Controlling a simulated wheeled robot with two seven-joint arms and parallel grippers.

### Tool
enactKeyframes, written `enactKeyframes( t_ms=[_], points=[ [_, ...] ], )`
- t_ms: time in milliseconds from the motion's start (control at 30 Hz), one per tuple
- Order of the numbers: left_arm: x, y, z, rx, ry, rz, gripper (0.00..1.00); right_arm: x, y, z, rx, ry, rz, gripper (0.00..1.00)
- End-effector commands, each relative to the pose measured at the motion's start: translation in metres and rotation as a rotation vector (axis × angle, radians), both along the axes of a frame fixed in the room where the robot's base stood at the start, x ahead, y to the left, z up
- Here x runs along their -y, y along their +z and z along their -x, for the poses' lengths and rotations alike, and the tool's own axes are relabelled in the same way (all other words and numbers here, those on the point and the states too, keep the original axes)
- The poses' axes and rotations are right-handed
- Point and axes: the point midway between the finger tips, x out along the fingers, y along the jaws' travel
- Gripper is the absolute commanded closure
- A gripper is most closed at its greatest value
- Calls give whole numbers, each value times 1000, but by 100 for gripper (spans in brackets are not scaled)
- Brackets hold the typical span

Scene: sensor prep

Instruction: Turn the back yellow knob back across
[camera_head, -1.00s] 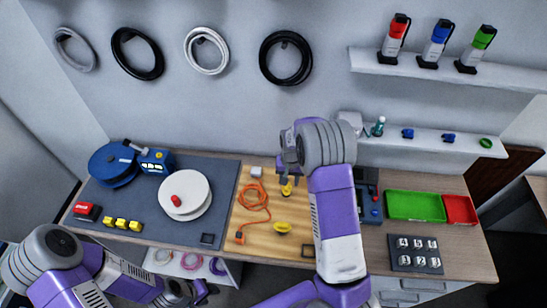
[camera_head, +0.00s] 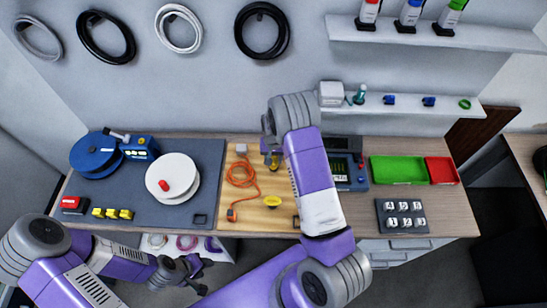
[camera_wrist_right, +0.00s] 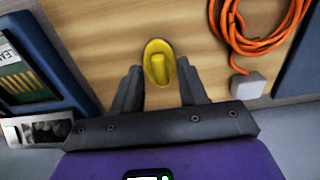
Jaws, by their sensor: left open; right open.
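The back yellow knob (camera_head: 274,167) sits on the wooden board, partly hidden by my right gripper in the head view. A front yellow knob (camera_head: 272,202) sits apart, nearer the board's front edge. My left gripper (camera_head: 190,273) is open and empty, low and in front of the table.
An orange cable (camera_head: 255,187) lies coiled left of the knobs; its grey plug block (camera_wrist_right: 248,86) shows in the wrist view. A device with a screen (camera_head: 345,172) stands close right. A white reel (camera_head: 180,170) is further left.

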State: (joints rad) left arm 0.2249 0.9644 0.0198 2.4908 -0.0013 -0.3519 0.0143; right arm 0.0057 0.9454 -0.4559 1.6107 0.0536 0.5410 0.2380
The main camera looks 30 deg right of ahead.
Motion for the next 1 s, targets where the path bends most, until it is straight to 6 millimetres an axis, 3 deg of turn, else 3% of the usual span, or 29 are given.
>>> enactKeyframes(
  t_ms=[67, 300, 667, 1000],
  points=[
    [0, 0, 0, 0, 0, 0, 57, 0, 0, 0, 0, 0, 0, 64],
    [0, 0, 0, 0, 0, 0, 57, 0, 0, 0, 0, 0, 0, 100],
    [0, -2, 0, 0, 0, 0, 57, 0, 0, 0, -1, -30, 0, 100],
    [0, -12, 0, 0, 0, 0, 57, -1, -1, 0, 0, -235, -1, 100]
  ],
)
